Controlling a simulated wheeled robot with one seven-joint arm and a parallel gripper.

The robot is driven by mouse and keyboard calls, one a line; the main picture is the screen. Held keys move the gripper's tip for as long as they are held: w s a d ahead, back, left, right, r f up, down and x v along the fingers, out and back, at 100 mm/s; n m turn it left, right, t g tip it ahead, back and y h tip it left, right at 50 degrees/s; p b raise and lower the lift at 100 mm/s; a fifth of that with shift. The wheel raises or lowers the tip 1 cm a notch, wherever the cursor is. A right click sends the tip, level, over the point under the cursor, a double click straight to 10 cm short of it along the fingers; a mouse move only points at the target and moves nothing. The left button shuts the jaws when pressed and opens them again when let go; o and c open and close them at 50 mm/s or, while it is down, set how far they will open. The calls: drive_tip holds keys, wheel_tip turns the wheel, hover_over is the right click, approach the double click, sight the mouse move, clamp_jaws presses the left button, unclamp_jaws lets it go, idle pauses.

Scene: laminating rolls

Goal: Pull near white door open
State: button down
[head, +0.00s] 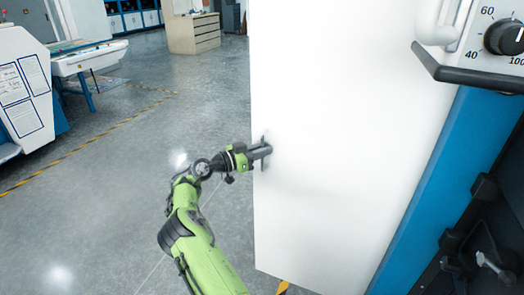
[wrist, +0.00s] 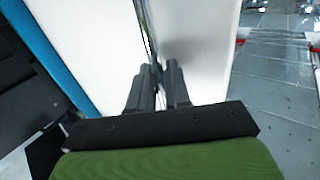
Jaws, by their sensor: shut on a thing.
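The near white door (head: 340,110) is a tall plain panel filling the middle right of the head view. Its handle (head: 263,152) is a small dark fitting near the door's left edge. My gripper (head: 264,151) is shut on the handle, reaching it from the left. The fingers hide most of the handle there. I cannot tell how far the door stands open.
A blue machine frame (head: 430,190) borders the door on the right, with a dial panel (head: 490,40) above. Open grey floor (head: 130,170) with a yellow-black line lies left. A white machine (head: 20,90) stands far left, and a beige cabinet (head: 193,33) stands at the back.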

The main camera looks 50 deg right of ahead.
drive_tip(key=c, duration=1.3)
unclamp_jaws()
drive_tip(key=shift+c, duration=0.2)
drive_tip(key=p+v, duration=0.3)
drive_tip(key=v, duration=1.2)
drive_tip(key=shift+a, duration=0.3)
drive_tip(key=shift+w, duration=0.1)
